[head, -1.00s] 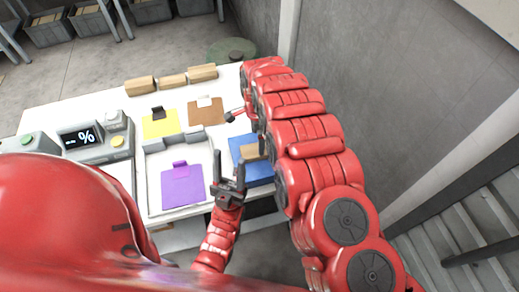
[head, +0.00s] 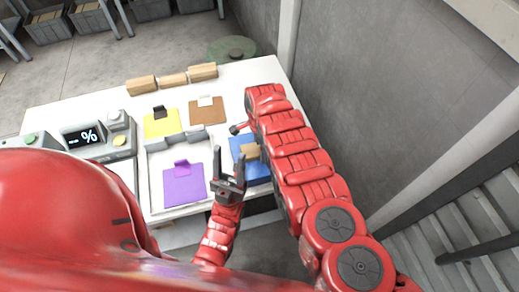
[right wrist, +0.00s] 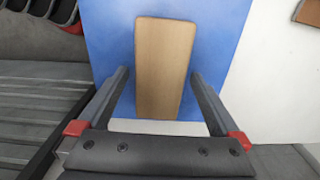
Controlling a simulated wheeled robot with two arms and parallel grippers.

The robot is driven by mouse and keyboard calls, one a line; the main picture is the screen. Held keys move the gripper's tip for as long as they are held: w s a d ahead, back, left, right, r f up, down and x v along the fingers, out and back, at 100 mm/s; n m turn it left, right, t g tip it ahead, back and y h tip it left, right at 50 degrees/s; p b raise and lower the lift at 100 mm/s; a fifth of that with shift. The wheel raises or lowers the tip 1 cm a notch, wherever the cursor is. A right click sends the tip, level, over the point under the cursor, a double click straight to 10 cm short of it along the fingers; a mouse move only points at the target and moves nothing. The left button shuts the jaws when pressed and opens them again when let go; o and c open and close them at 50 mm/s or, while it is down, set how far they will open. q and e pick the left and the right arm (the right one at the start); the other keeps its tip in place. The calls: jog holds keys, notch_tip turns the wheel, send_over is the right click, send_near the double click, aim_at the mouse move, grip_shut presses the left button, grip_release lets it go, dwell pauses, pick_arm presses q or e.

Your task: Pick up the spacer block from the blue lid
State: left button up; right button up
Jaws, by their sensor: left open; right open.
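The spacer block (head: 250,151) is a light wooden block lying on the blue lid (head: 254,171), near the table's right edge. In the right wrist view the block (right wrist: 165,65) lies lengthwise on the blue lid (right wrist: 112,30). My right gripper (right wrist: 160,78) is open, with one finger on each side of the block's near part; contact is not visible. My left gripper (head: 230,160) is open and empty, at the lower left of the blue lid.
A purple lid (head: 184,188) lies in a white tray to the left. A yellow lid (head: 162,124) and a brown lid (head: 207,112) lie behind. Several wooden blocks (head: 173,80) line the back edge. A grey device with a display (head: 87,137) stands at the left.

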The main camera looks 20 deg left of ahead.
jog(key=c, duration=1.3)
jog(key=shift+c, duration=0.2)
jog(key=shift+w+r, duration=0.1)
